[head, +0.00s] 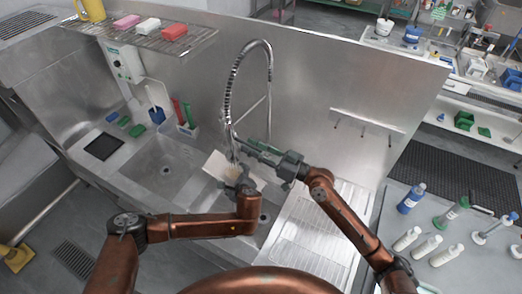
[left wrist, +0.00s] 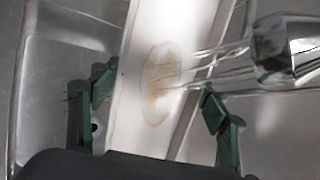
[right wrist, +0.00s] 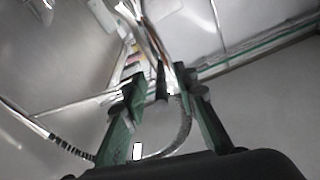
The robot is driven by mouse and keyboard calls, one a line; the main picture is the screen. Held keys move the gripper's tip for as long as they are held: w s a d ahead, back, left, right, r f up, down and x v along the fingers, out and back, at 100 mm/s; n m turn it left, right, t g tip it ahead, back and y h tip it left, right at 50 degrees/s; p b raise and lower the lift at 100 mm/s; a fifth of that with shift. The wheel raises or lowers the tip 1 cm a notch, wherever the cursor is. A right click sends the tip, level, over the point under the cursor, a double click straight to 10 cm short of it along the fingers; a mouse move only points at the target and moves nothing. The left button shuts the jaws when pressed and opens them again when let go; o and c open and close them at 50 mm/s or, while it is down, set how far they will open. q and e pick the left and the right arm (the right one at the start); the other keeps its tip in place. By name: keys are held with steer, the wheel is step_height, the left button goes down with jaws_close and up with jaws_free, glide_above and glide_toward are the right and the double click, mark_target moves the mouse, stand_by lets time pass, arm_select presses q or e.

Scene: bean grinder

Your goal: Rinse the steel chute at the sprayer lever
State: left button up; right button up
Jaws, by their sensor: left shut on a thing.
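The pale steel chute (head: 217,166) is held tilted over the sink, below the sprayer. My left gripper (head: 241,185) is shut on it; in the left wrist view its green fingers lie on both sides of the chute (left wrist: 155,30). A brownish stain (left wrist: 160,85) marks the chute's inner face. Water streams from the sprayer nozzle (left wrist: 285,45) onto this stain. My right gripper (head: 246,146) is at the sprayer (head: 229,135), under the coiled spout. In the right wrist view its fingers (right wrist: 158,88) are apart around a dark part; its grip on the lever is unclear.
A left basin (head: 165,170) and a ribbed drainboard (head: 315,235) flank the work area. Brushes (head: 187,115) stand in a holder behind the left basin. A wire shelf (head: 145,38) holds sponges and a yellow jug. Bottles (head: 428,245) stand on the right counter.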

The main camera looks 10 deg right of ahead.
steer(key=v, duration=1.1)
steer(key=shift+s+d, duration=0.2)
steer(key=shift+d, duration=0.1)
steer(key=shift+f, duration=0.1)
stand_by(0.3)
stand_by(0.4)
steer(key=shift+r+p, duration=0.3)
steer(key=shift+p, duration=0.05)
steer(key=shift+r+p, duration=0.35)
steer(key=shift+r, duration=0.05)
steer(key=shift+r, duration=0.1)
stand_by(0.5)
steer(key=shift+r+p, duration=0.2)
steer(key=shift+p, duration=0.1)
